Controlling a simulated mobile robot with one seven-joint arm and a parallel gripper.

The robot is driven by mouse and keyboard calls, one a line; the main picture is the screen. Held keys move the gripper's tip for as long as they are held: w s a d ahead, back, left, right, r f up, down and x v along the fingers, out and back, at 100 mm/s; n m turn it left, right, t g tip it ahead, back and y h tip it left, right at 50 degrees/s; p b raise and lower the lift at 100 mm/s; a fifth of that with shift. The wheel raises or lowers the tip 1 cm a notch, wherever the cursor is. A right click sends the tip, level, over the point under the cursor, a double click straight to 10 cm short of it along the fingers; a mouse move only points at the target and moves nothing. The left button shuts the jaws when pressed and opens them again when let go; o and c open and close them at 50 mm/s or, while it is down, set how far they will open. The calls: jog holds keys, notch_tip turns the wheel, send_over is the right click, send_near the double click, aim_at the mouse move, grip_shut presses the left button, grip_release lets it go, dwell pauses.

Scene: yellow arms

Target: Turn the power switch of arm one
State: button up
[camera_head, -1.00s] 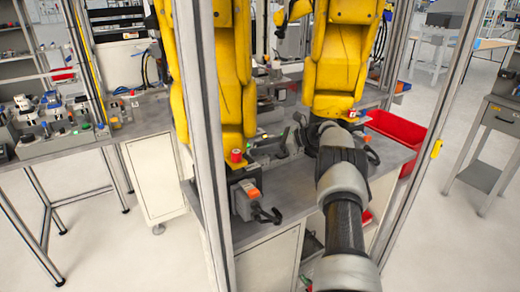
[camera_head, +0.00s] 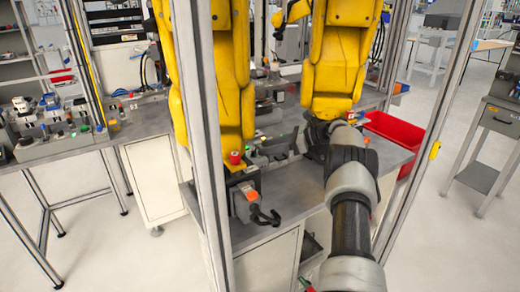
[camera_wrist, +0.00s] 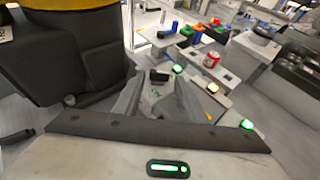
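Two yellow arms stand on the grey bench in the head view, a left one (camera_head: 232,80) and a right one (camera_head: 335,60). I cannot tell from a label which is arm one. A grey box with an orange-red switch (camera_head: 251,195) sits at the bench's front edge, below the left arm. A red knob (camera_head: 235,157) is above it at that arm's base. My gripper (camera_wrist: 158,82) shows in the wrist view with two fingers apart and nothing held between them. In the head view my dark wrist is by the right arm's base, right of the switch box; the fingertips are not clear.
A metal frame post (camera_head: 205,150) stands left of the switch box. A red bin (camera_head: 390,137) is at the bench's right.

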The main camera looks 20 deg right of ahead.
jog(key=p+v, duration=0.1)
jog(key=v, duration=1.2)
jog(key=shift+d, duration=0.15)
jog(key=shift+r, duration=0.15)
